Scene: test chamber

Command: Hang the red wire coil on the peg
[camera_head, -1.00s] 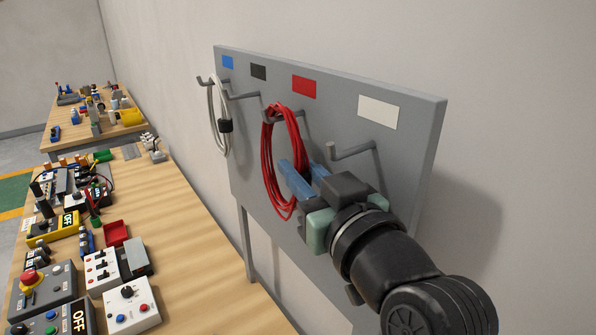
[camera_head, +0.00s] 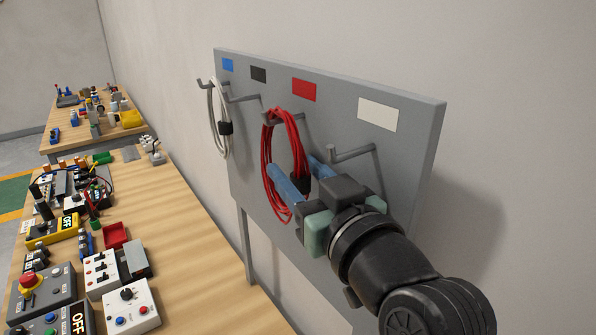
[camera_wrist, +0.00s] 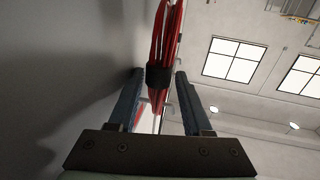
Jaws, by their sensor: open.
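The red wire coil (camera_head: 268,165) hangs on the grey peg (camera_head: 266,116) below the red label (camera_head: 304,89) on the grey board (camera_head: 345,98). A black band wraps the coil's near side. My gripper (camera_head: 303,178) is open, with one blue finger on each side of the coil near the band. In the wrist view, the red strands and black band (camera_wrist: 159,76) are between the spread fingers (camera_wrist: 158,100), with visible gaps on both sides. My gripper holds nothing. Part of the coil's lower near side is hidden behind a finger.
A white coil (camera_head: 213,118) with a black band hangs farther left on the board. An empty peg (camera_head: 349,154) below the white label is close to my gripper. A wooden bench (camera_head: 190,245) with control boxes lies at the left.

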